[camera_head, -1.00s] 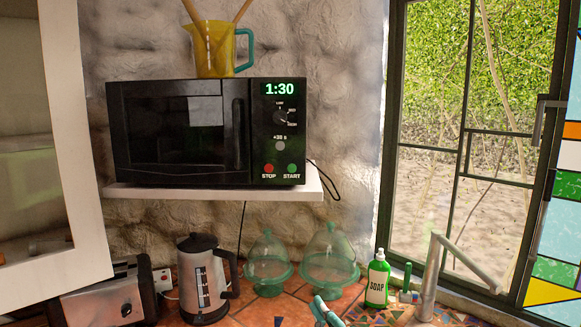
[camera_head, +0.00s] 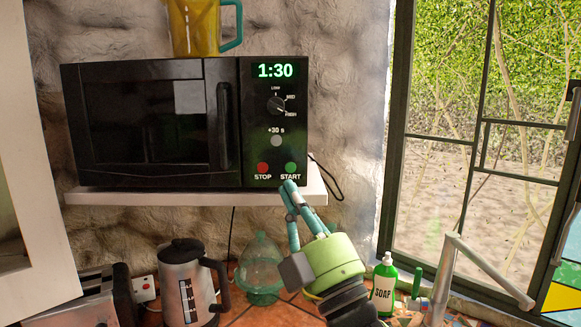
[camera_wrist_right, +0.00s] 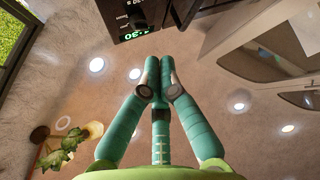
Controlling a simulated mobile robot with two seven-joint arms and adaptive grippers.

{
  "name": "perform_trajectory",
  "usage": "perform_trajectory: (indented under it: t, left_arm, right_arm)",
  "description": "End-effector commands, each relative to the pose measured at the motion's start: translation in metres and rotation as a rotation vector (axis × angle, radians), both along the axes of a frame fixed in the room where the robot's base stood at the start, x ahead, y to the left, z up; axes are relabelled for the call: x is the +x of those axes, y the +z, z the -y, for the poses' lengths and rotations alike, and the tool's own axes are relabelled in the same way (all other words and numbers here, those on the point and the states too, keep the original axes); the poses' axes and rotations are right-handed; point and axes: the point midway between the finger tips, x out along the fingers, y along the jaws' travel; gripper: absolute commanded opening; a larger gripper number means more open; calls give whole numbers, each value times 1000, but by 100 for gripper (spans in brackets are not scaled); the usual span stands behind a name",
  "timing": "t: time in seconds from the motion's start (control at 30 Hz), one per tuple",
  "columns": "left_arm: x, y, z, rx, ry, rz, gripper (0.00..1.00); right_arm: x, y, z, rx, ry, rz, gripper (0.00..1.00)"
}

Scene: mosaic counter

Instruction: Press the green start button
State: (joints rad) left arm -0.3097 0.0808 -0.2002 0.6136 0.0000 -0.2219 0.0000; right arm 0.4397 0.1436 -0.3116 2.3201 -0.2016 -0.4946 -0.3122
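The green start button (camera_head: 291,168) is at the lower right of the black microwave's (camera_head: 140,125) control panel, with the label START under it. The red stop button (camera_head: 263,168) is to its left. The display (camera_head: 275,71) reads 1:30. My right gripper (camera_head: 289,184) has its teal fingers drawn together, pointing up, with the tips just below the START label. The button is uncovered, and I cannot tell how far the tips are from the panel. In the right wrist view, the closed fingers (camera_wrist_right: 158,68) hold nothing and point toward the microwave panel (camera_wrist_right: 135,15). My left gripper is not in view.
The microwave stands on a white shelf (camera_head: 190,198) with a yellow jug (camera_head: 195,28) on top. Below are a kettle (camera_head: 188,285), a green glass dome (camera_head: 261,265), a soap bottle (camera_head: 385,285) and a tap (camera_head: 440,275). An open white cabinet door (camera_head: 45,180) is at left.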

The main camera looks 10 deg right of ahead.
Motion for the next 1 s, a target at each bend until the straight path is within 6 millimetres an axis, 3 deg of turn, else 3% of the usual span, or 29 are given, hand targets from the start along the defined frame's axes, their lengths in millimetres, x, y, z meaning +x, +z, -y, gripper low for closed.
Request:
perform_trajectory:
  t: [0.17,0.5,0.7,1.0]
  left_arm:
    - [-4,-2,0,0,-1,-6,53]
    - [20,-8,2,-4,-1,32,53]
    - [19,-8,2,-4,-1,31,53]
    - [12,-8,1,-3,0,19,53]
  right_arm:
    - [10,-1,2,-2,-2,-3,0]
    - [55,-1,11,-1,-3,-2,0]
    - [76,0,15,0,-1,-3,0]
    - [87,0,18,1,-1,-3,0]
